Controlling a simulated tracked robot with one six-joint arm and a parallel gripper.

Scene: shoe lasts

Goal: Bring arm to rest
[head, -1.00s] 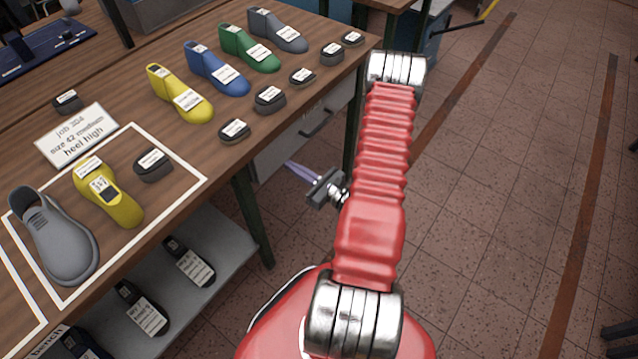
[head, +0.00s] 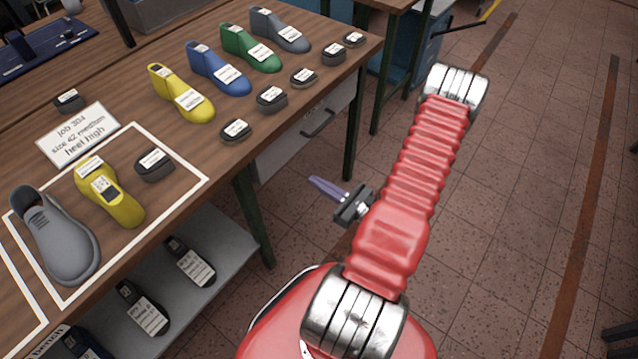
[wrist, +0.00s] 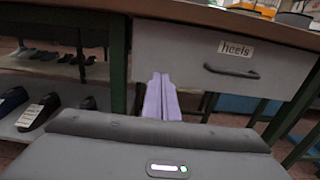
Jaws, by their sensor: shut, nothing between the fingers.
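My gripper (head: 328,189) is shut and empty. In the head view its purple fingers point left toward the bench, beside my red arm, in the open space off the bench's right side. I see no contact between the fingers and the bench.
The wooden bench (head: 215,190) holds several lasts, heel pieces, a job card (head: 77,134) and a marked area with a grey shoe (head: 58,240) and a yellow last (head: 112,195). A lower shelf (head: 220,250) holds dark items. The tiled floor (head: 530,180) at right is clear.

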